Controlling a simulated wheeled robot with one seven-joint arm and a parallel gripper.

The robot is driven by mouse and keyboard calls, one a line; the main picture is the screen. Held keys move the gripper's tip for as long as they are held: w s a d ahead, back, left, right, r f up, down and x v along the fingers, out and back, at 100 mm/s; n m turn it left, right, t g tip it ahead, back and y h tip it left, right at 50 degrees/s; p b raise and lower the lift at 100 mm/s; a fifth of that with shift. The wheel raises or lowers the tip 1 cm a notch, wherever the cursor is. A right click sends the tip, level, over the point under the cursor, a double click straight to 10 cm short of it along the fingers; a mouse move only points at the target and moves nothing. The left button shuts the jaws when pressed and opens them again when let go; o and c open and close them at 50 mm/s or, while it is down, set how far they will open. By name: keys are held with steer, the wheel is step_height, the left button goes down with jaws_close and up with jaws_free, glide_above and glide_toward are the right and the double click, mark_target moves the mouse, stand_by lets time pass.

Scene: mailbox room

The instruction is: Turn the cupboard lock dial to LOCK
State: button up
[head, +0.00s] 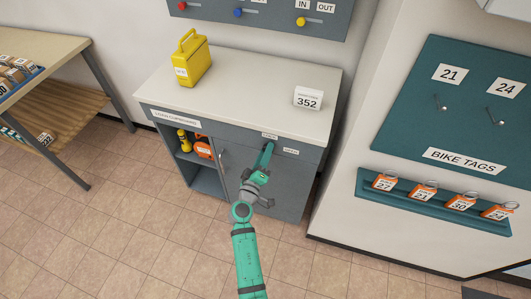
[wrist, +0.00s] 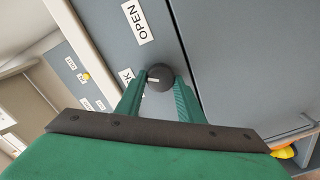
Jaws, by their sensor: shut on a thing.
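The lock dial (wrist: 161,76) is a round dark knob on the grey cupboard front, with a short white mark pointing left in the wrist view. The OPEN label (wrist: 137,21) is above it there. Another label (wrist: 125,76), ending in K, is to its left, partly hidden by a finger; the mark points roughly towards it. My gripper (wrist: 160,88) is shut on the dial, one green finger on each side. In the head view my gripper (head: 267,148) covers the dial on the cupboard (head: 281,186), just below one label (head: 270,134) and left of the OPEN label (head: 291,152).
A yellow can (head: 192,62) and a white 352 sign (head: 307,99) stand on the cupboard top. The open compartment (head: 207,180) at left holds yellow and orange items. A teal rack with orange tags (head: 421,191) is on the right wall. The tiled floor is clear in front.

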steer(key=n, duration=0.6)
steer(key=shift+f, duration=0.2)
stand_by(0.4)
steer(key=o, duration=1)
steer(key=shift+w, duration=0.1)
steer(key=shift+o, duration=0.2)
steer(key=v, duration=1.1)
steer(key=shift+d, duration=0.1)
